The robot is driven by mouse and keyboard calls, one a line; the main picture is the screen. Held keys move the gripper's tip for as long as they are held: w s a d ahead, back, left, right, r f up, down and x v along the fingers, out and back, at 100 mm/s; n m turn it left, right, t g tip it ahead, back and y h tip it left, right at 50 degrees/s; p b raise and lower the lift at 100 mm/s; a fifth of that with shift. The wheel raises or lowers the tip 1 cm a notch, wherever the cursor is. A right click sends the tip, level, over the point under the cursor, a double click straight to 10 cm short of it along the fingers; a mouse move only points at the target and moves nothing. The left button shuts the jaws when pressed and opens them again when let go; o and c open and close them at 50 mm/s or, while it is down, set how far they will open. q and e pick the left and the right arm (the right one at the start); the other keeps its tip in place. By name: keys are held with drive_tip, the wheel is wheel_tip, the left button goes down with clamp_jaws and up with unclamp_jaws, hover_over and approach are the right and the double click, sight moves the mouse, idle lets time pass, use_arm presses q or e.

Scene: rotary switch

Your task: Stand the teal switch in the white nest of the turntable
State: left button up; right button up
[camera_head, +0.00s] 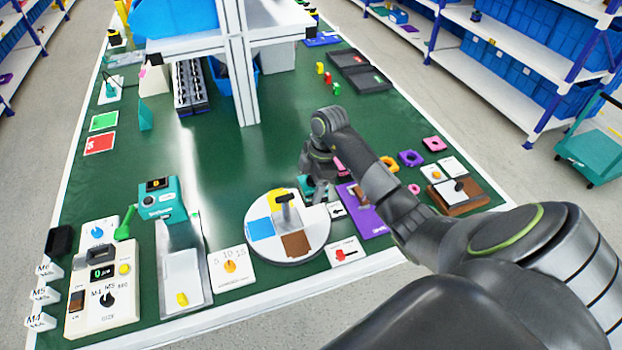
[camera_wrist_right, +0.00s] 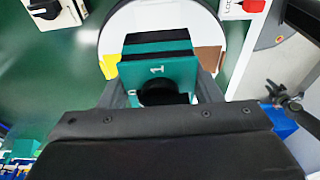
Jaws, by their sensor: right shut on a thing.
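The teal switch (camera_head: 306,184) is held in my right gripper (camera_head: 318,178) just behind the turntable in the head view. In the right wrist view the teal switch (camera_wrist_right: 157,68) shows a "1" on its face and a black round knob, between the two fingers of my right gripper (camera_wrist_right: 160,92). The white nest is hard to tell from the disc. My left gripper is out of view.
A purple plate (camera_head: 368,222) and a white arrow card (camera_head: 337,210) lie right of the turntable. A red-switch card (camera_head: 346,252) is in front right.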

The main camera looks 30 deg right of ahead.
drive_tip(key=shift+f+b, duration=0.55)
drive_tip(key=shift+f, duration=0.2)
drive_tip(key=shift+f+b, duration=1.85)
drive_tip(key=shift+f, duration=0.1)
drive_tip(key=shift+f+b, duration=0.7)
drive_tip(key=shift+f, duration=0.45)
drive_tip(key=o, duration=1)
drive_tip(key=r, duration=0.3)
drive_tip(key=d+r, duration=0.1)
drive_tip(key=r, duration=0.2)
drive_tip(key=d+r, duration=0.1)
drive_tip(key=r, duration=0.2)
drive_tip(key=shift+s+b, duration=0.2)
drive_tip(key=shift+b, duration=0.2)
drive_tip(key=r+p, duration=0.2)
drive_tip(key=d+r+p, duration=0.1)
drive_tip(key=r+p, duration=0.1)
drive_tip(key=r, duration=0.1)
drive_tip(key=r+p, duration=0.3)
drive_tip(key=shift+s+d, duration=0.2)
drive_tip(key=shift+d, duration=0.05)
